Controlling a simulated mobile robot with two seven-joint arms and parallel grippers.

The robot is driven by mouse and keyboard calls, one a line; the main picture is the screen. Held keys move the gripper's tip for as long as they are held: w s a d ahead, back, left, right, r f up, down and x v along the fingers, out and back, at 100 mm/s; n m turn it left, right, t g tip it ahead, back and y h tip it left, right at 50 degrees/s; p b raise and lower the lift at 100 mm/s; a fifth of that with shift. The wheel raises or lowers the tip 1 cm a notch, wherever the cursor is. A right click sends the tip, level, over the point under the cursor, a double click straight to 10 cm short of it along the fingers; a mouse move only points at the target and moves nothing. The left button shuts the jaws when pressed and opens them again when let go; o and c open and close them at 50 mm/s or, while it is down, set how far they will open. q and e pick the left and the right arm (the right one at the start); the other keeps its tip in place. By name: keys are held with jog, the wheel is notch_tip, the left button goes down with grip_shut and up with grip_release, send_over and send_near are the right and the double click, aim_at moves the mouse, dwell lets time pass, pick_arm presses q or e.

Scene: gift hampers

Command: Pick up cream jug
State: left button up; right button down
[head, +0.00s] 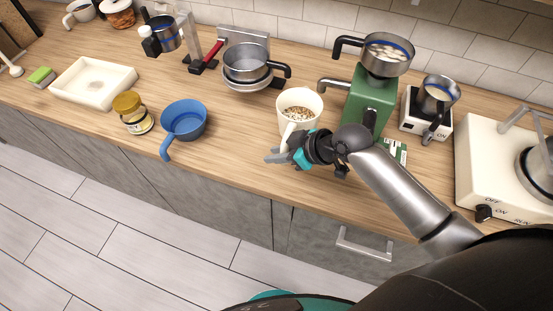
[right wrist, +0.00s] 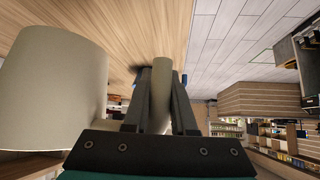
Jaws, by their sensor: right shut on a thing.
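The cream jug (head: 286,112) stands upright near the counter's front edge with brown and white bits inside, its handle toward the front. My right gripper (head: 284,153) is at the handle. In the right wrist view the jug's body (right wrist: 50,88) fills the left side, and its handle stands between the fingers of my right gripper (right wrist: 160,82), which is shut on it. Whether the jug's base touches the counter is hard to tell. My left gripper is not in view.
A green grinder (head: 367,100) stands close to the jug's right. A blue cup (head: 184,120) and a honey-coloured jar (head: 135,113) are to the left. A pan on a scale (head: 247,65) is behind. The counter (head: 235,125) is bare between blue cup and jug.

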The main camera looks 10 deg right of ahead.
notch_tip(320, 180, up, 10)
jog(key=shift+p, duration=0.45)
dwell(0.3)
jog(key=shift+w, duration=0.1)
dwell(0.5)
